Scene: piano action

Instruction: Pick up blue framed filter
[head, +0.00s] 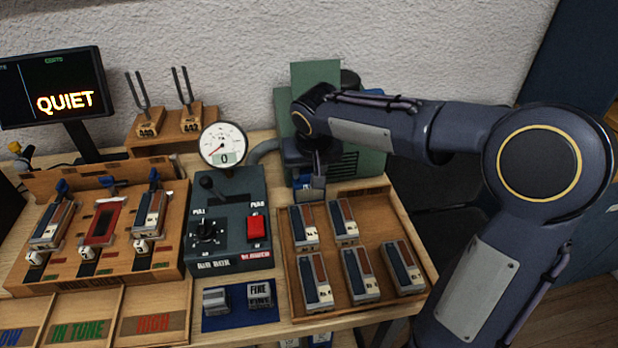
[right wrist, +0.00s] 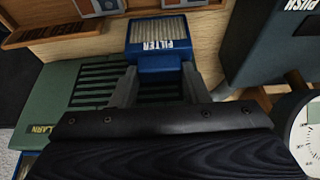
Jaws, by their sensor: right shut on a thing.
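The blue framed filter (right wrist: 158,59), with a pale pleated panel and the label "FILTER", sits between the fingers of my right gripper (right wrist: 158,88) in the right wrist view. The fingers are shut on its sides. In the head view my right gripper (head: 317,186) points down in front of the green machine (head: 362,163), and only a small blue part of the filter (head: 303,181) shows beside it. The green machine's slatted vents (right wrist: 92,83) also show in the right wrist view. I cannot tell whether the filter touches the machine. My left gripper is not in view.
A wooden tray (head: 383,308) with several small blocks lies in front of my right gripper. The dark control box (head: 231,188) with a red button and the round gauge (head: 223,145) stand close on the left. Tuning forks (head: 186,90) stand farther left.

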